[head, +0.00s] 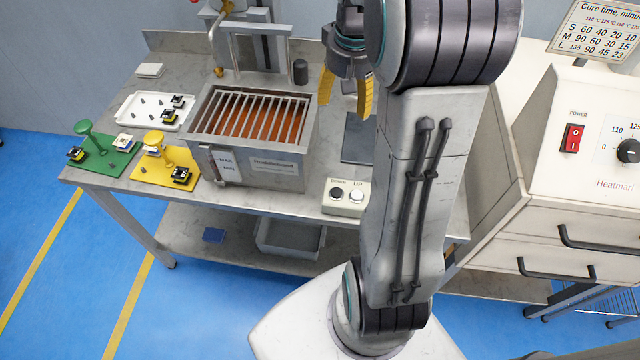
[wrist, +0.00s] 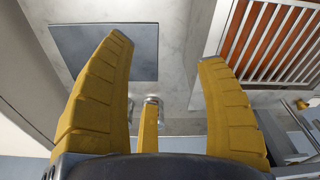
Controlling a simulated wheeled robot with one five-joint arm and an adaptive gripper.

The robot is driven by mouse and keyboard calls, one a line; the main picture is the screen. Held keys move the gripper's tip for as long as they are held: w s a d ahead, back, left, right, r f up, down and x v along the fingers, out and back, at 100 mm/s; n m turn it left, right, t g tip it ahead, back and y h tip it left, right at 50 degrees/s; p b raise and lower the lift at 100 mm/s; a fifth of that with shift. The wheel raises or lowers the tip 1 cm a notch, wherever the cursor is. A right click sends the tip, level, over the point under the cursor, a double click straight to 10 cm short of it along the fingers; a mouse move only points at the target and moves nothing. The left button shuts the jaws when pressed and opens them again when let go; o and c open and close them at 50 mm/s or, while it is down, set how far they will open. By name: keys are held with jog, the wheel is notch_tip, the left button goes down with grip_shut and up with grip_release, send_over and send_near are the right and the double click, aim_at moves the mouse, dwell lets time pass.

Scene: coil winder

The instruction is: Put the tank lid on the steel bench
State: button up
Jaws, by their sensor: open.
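The steel bench (head: 322,150) carries an open tank (head: 230,172) with a slatted rack (head: 258,112) over orange-brown contents; no lid covers it. A flat, dark grey square plate (head: 358,140) lies on the bench right of the tank, partly hidden by my arm; I cannot tell for certain that it is the tank lid. The plate also shows at upper left in the wrist view (wrist: 104,52). My gripper (head: 346,100) is open with yellow fingers, above the bench between tank and plate. In the wrist view nothing is seen held between the fingers (wrist: 167,55).
A button box (head: 346,197) stands at the bench's front edge. A dark cylinder (head: 300,71) stands behind the tank. A white tray (head: 150,122), a green stand (head: 100,158) and a yellow stand (head: 158,178) fill the left end. A white oven cabinet (head: 575,180) stands at right.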

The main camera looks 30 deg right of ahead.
jog(key=s+a+n+t, duration=0.2)
jog(key=s+a+n, duration=0.2)
jog(key=s+a, duration=1.2)
jog(key=shift+n+y, duration=0.3)
jog(key=shift+r, duration=0.1)
jog(key=shift+r+p, duration=0.75)
jog(key=shift+r, duration=0.1)
